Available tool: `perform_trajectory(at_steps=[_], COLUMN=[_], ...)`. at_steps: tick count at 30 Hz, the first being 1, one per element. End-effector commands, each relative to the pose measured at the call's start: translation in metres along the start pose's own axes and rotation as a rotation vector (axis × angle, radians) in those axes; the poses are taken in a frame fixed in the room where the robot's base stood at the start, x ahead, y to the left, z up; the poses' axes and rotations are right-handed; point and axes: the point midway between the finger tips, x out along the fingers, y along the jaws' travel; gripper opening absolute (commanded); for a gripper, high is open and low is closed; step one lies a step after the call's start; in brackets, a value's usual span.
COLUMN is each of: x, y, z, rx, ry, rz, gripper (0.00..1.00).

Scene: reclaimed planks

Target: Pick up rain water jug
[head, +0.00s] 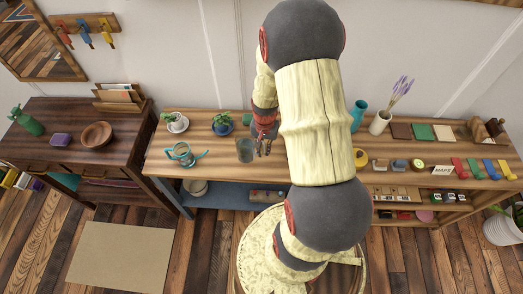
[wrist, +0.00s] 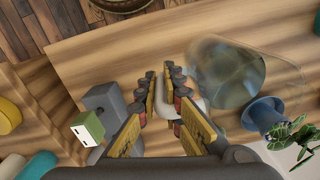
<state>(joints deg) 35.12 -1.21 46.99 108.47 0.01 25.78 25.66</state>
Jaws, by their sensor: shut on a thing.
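The rain water jug is a clear, greyish pitcher. In the head view the jug (head: 245,151) is on or just above the plank table, left of my arm; I cannot tell whether its base touches the wood. In the wrist view its see-through body (wrist: 232,72) is right of my fingers, and its pale handle (wrist: 166,108) lies between them. My gripper (wrist: 162,84) is shut on the jug's handle. In the head view my gripper (head: 264,143) is beside the jug's right side, partly hidden by my red wrist parts.
A blue-potted plant (head: 222,124) stands close behind the jug; the pot also shows in the wrist view (wrist: 264,114). A teal vase (head: 358,115) and a yellow item (head: 360,157) stand right of my arm.

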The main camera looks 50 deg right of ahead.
Motion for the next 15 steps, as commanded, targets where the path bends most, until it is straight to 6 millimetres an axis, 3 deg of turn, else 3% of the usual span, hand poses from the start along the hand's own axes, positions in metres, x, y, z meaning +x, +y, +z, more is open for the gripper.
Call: perform_trajectory(at_steps=[15], x=[-0.049], y=[0.039], z=[0.007], rx=[0.002], ry=[0.003], rz=[-0.001], gripper=[0.0])
